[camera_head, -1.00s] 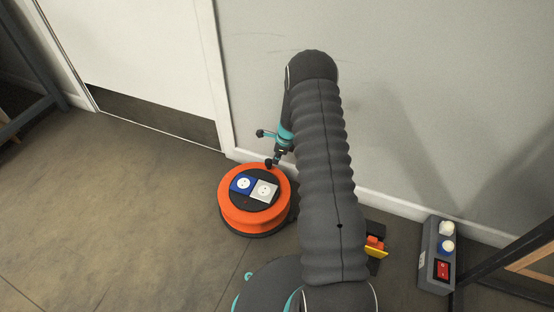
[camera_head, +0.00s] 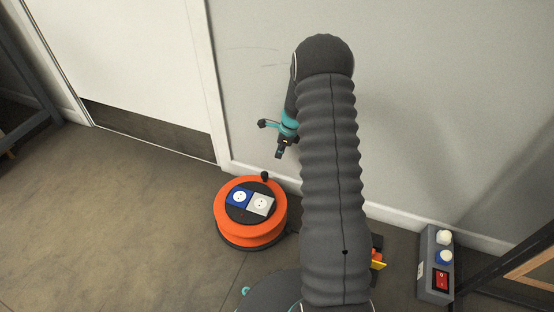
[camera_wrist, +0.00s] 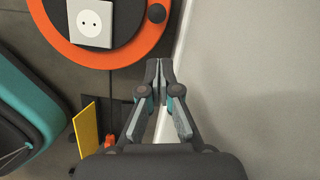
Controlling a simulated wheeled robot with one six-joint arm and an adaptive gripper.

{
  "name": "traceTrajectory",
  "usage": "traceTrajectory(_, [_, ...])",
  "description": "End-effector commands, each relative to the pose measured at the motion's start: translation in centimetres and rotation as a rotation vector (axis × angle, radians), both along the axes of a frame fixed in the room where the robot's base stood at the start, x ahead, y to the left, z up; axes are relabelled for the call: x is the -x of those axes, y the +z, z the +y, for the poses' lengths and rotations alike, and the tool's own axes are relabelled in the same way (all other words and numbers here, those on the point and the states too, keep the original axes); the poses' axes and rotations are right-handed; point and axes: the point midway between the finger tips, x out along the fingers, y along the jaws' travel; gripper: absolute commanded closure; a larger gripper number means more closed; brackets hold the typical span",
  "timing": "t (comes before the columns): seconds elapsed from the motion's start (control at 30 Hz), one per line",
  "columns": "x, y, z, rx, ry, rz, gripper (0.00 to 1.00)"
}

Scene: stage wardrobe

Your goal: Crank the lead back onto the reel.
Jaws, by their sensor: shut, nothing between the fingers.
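The orange cable reel (camera_head: 225,222) lies flat on the floor near the wall, with a blue socket (camera_head: 238,198) and a grey-white socket (camera_head: 261,204) on its dark hub. A small black crank knob (camera_head: 265,176) stands at its far edge; it also shows in the wrist view (camera_wrist: 156,13). My gripper (camera_head: 279,154) hangs above and slightly right of the knob, apart from it. In the wrist view, its fingers (camera_wrist: 159,63) are closed together, empty, with the reel beyond them.
A grey box with a red switch and round connectors (camera_head: 434,265) stands at the right. A yellow piece (camera_head: 378,265), with orange beside it, lies partly behind my arm. The wall (camera_head: 260,80) is close behind the reel. Open floor (camera_head: 110,220) extends left.

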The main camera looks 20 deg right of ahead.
Motion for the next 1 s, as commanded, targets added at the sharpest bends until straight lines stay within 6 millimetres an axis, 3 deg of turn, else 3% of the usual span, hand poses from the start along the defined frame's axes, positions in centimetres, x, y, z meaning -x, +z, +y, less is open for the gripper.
traceTrajectory(0.13, [0.2,0.9,0.2,0.003,0.001,-0.011,1.00])
traceTrajectory(0.23, [2.0,0.9,1.0,-0.001,-0.046,-0.005,1.00])
traceTrajectory(0.4, [5.3,0.1,1.8,0.000,-0.295,0.005,1.00])
traceTrajectory(0.5, [6.3,-0.5,1.7,0.000,-0.431,0.010,1.00])
traceTrajectory(0.77, [6.0,-1.3,1.3,-0.001,-0.549,0.001,1.00])
traceTrajectory(1.0, [5.2,-4.8,1.7,-0.001,-0.547,0.003,1.00])
